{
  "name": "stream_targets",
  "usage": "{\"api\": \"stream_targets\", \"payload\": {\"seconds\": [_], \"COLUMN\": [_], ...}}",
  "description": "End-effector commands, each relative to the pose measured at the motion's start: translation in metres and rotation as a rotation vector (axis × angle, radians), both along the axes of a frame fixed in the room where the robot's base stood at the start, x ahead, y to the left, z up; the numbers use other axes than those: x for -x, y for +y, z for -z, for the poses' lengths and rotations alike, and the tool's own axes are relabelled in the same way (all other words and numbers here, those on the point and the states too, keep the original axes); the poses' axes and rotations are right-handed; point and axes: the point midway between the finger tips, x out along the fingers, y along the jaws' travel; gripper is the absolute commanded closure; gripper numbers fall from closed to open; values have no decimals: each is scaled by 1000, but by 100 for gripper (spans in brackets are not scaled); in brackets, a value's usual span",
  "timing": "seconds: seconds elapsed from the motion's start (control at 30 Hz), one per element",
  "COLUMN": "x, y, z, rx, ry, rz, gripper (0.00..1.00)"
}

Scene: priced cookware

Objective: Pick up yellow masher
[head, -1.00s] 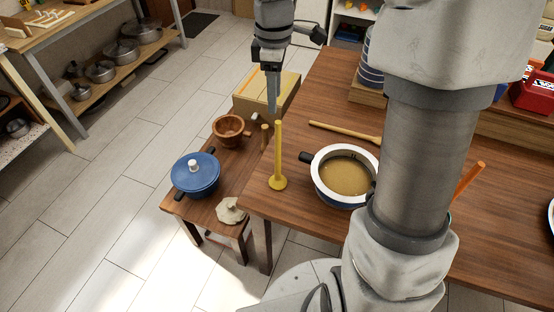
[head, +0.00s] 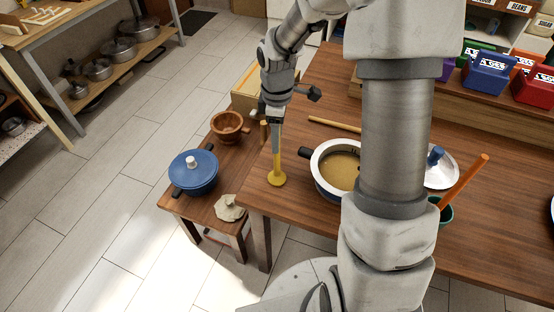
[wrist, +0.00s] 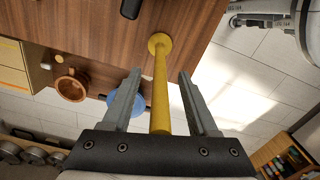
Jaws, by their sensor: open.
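The yellow masher (head: 277,172) stands upright on its round base near the left edge of the wooden table. It also shows in the wrist view (wrist: 160,85), where its handle runs between my two fingers. My gripper (head: 276,145) is above and around the upper handle, pointing down. In the wrist view my gripper (wrist: 158,90) is open, with a finger on each side of the handle and a visible gap to both. The top of the handle is hidden by the gripper in the head view.
A pot of brown contents (head: 335,165) stands to the right of the masher, with a wooden utensil (head: 335,125) behind it.

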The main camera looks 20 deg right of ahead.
Motion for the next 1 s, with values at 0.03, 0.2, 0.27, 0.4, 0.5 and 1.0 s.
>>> {"api": "stream_targets", "payload": {"seconds": [0.03, 0.2, 0.27, 0.4, 0.5, 1.0], "x": [0, 0, 0, 0, 0, 0], "y": [0, 0, 0, 0, 0, 0], "z": [6, 8, 8, 8, 8, 7], "rx": [0, 0, 0, 0, 0, 0], "ry": [2, -1, -1, -1, -1, -1], "rz": [0, 0, 0, 0, 0, 0], "gripper": [40, 40, 40, 57, 75, 100]}}
